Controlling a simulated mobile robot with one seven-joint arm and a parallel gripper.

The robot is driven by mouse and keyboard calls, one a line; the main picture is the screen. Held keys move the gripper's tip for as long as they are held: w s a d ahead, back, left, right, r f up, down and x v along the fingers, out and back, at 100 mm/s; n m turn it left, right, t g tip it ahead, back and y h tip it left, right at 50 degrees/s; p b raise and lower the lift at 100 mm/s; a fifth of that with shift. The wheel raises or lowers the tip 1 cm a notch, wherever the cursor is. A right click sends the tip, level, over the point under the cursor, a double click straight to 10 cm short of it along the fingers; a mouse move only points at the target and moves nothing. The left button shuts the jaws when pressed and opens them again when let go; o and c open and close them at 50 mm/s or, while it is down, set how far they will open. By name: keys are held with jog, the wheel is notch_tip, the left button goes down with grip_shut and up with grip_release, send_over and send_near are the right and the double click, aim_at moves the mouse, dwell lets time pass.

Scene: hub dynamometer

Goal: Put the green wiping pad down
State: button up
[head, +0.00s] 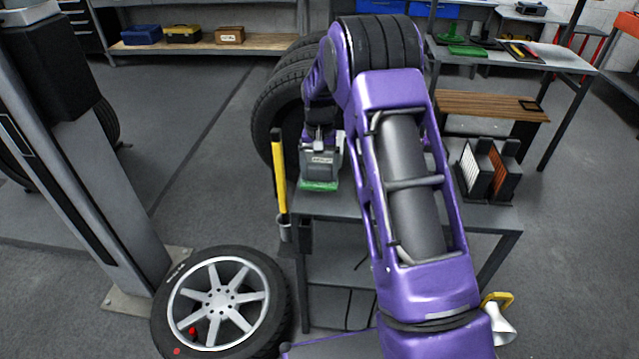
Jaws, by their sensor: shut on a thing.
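The green wiping pad (319,186) is under my gripper (320,178), at the left end of a grey metal table (350,208). My gripper points down and is shut on the pad; its fingers are mostly hidden by the gripper's grey body. The pad is at or just above the table top; I cannot tell if it touches. My purple arm hides much of the table's middle.
A yellow-handled tool (279,170) stands upright at the table's left edge. A wheel (222,300) lies on the floor at lower left, near a grey post (75,150). Tyres (280,110) stand behind the table. A rack with filters (487,170) is at right.

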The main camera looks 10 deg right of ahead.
aim_at(320, 180)
jog(key=shift+f, duration=1.9)
jog(key=shift+f, duration=0.2)
jog(key=o, duration=1.2)
jog(key=shift+o, duration=0.2)
jog(key=shift+r, duration=0.1)
notch_tip(320, 180, up, 12)
jog(key=shift+r, duration=0.15)
